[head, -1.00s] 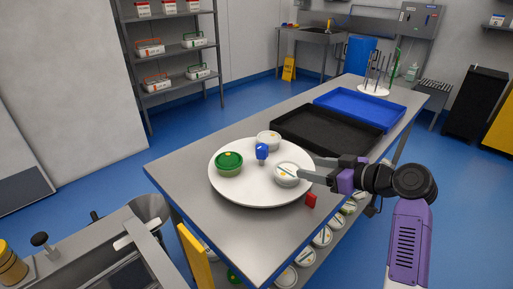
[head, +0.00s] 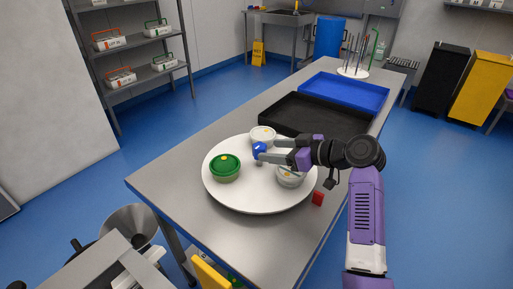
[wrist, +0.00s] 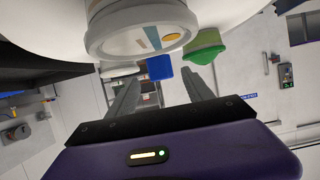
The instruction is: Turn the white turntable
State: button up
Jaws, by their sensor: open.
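The white turntable (head: 250,197) lies on the near part of the steel table. A blue knob (head: 259,149) stands at its middle. Around the knob are a green tub (head: 225,167), a white tub (head: 262,134) at the back and another white tub (head: 291,178) at the right, partly under my gripper. My gripper (head: 268,151) is open, reaching in from the right with its fingertips close to the knob. In the wrist view the knob (wrist: 160,67) shows between the two fingers. I cannot tell whether they touch it. A white tub (wrist: 140,35) fills the top there.
A black tray (head: 318,120) and a blue tray (head: 345,92) lie behind the turntable. A small red block (head: 318,198) is at the table's right edge. A rack with upright rods (head: 353,71) stands at the far end. The table's front left is bare.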

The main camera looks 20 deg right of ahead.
aim_at(266, 150)
jog(key=x, duration=0.5)
jog(key=shift+w+a+f, duration=0.15)
jog(key=shift+w+a, duration=0.1)
jog(key=shift+w, duration=0.05)
jog(key=shift+c, duration=0.2)
grip_shut()
